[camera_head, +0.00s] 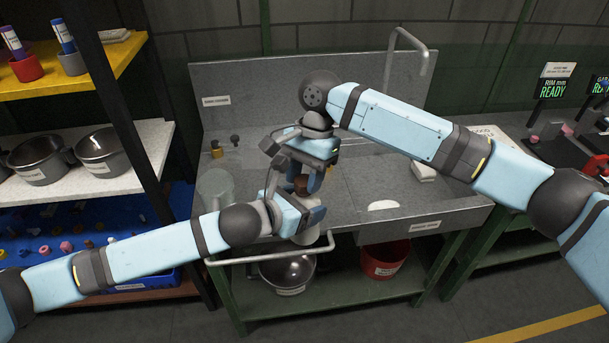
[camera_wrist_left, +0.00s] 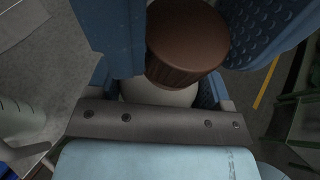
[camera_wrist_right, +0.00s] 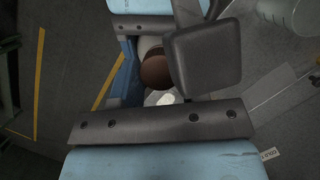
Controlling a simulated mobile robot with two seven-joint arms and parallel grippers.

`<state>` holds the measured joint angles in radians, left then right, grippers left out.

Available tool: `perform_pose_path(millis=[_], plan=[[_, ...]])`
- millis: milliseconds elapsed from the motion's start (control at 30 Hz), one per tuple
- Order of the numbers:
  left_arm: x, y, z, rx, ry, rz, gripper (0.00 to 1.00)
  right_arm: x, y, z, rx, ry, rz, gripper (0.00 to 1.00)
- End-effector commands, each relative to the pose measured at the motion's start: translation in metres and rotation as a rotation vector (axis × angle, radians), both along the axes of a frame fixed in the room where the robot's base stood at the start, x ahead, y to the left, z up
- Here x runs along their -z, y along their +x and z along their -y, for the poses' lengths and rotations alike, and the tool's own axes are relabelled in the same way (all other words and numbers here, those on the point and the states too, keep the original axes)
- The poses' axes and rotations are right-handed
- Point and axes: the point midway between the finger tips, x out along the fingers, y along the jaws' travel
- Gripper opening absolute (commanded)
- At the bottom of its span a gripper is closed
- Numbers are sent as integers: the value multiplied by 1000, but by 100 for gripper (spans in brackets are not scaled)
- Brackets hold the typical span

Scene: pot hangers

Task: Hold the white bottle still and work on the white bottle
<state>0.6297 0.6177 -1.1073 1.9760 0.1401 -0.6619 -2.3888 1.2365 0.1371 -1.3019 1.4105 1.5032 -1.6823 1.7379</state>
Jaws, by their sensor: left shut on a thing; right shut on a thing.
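The white bottle (camera_head: 306,237) is upright at the front of the grey bench, mostly hidden by my grippers. Its brown cap (camera_head: 301,184) shows above the left gripper. My left gripper (camera_head: 300,212) is shut around the bottle's body; the left wrist view shows the brown cap (camera_wrist_left: 187,40) and a strip of the white bottle (camera_wrist_left: 158,94) between its blue fingers. My right gripper (camera_head: 313,178) is above, pointing down, and is shut at the brown cap (camera_wrist_right: 155,70), which shows between its fingers in the right wrist view. The exact contact there is partly hidden.
The grey bench (camera_head: 350,205) has a raised back panel and a tap (camera_head: 408,45). A translucent container (camera_head: 215,188) stands left of my grippers. A shelf with pots (camera_head: 38,160) is at left. A red bucket (camera_head: 385,260) is below.

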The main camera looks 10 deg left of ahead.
Motion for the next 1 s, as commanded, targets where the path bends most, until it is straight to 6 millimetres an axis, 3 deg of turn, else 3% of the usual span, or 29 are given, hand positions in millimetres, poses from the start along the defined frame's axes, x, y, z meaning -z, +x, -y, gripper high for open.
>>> perform_pose_path(millis=[67, 100, 200, 533, 833, 900, 1000], plan=[[0, 0, 0, 1, 0, 0, 7, 0, 0, 0, 1, 1, 0, 12], [0, 0, 0, 1, 0, 0, 7, 0, 0, 0, 2, 0, 0, 49], [0, 0, 0, 1, 0, 0, 7, 0, 0, 0, 2, 0, 0, 66], [0, 0, 0, 0, -1, 1, 7, -5, 0, 0, 3, 1, 1, 66], [0, 0, 0, 0, -1, 1, 7, -41, 0, 0, 3, 1, 1, 66], [0, 0, 0, 0, -1, 1, 7, -45, 0, 0, 3, 0, 1, 72], [0, 0, 0, 0, -1, 1, 7, -50, 0, 0, 33, -17, 9, 72]])
